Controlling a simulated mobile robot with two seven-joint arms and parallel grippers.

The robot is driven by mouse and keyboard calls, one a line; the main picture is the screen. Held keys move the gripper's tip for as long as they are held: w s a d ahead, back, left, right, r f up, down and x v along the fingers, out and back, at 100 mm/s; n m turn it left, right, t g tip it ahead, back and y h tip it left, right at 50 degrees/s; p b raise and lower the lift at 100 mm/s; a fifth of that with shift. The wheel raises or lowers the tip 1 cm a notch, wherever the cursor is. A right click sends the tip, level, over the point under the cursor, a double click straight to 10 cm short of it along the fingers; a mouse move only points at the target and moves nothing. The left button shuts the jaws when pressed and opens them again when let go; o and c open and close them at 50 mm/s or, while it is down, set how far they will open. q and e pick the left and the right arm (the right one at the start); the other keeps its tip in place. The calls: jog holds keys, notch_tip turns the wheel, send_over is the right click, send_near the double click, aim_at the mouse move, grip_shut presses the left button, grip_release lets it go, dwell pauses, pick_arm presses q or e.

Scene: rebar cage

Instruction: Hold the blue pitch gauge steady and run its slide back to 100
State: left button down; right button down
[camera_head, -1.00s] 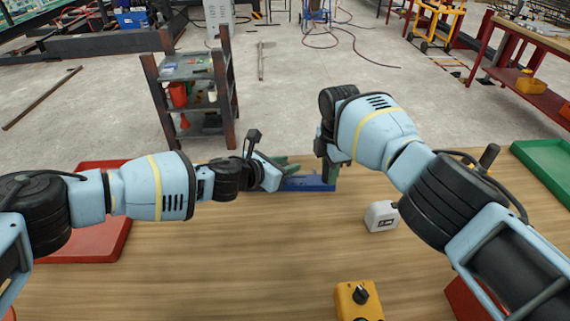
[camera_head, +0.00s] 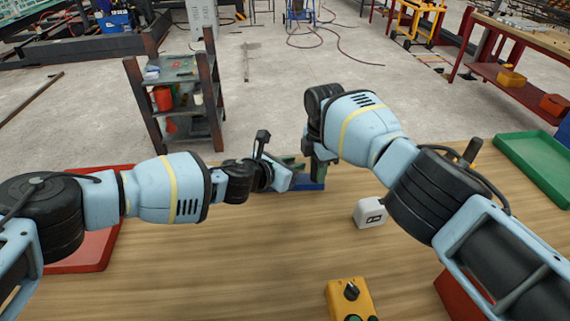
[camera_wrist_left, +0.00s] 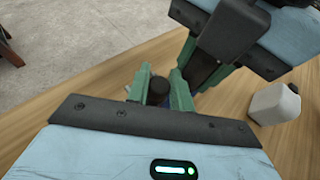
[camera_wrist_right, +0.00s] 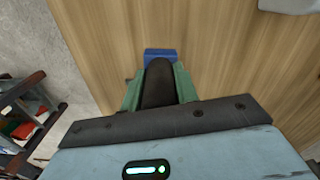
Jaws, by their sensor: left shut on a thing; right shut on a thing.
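The blue pitch gauge (camera_head: 312,186) lies near the far edge of the wooden table, mostly hidden by my grippers. A blue end of it also shows beyond the fingers in the right wrist view (camera_wrist_right: 160,53). My left gripper (camera_head: 287,170) is shut on a round black knob (camera_wrist_left: 158,90), which seems to belong to the gauge's slide. My right gripper (camera_head: 318,170) points down at the gauge's right part, close beside the left one. Its green fingers (camera_wrist_right: 158,95) are shut on a dark upright grip of the gauge (camera_wrist_right: 158,80). No scale marks are readable.
A yellow control box (camera_head: 350,298) sits at the table's front. A red tray (camera_head: 95,245) lies left and a green tray (camera_head: 540,165) right.

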pick_arm(q)
jog(key=shift+d, duration=0.1)
jog(key=c, duration=1.2)
grip_release()
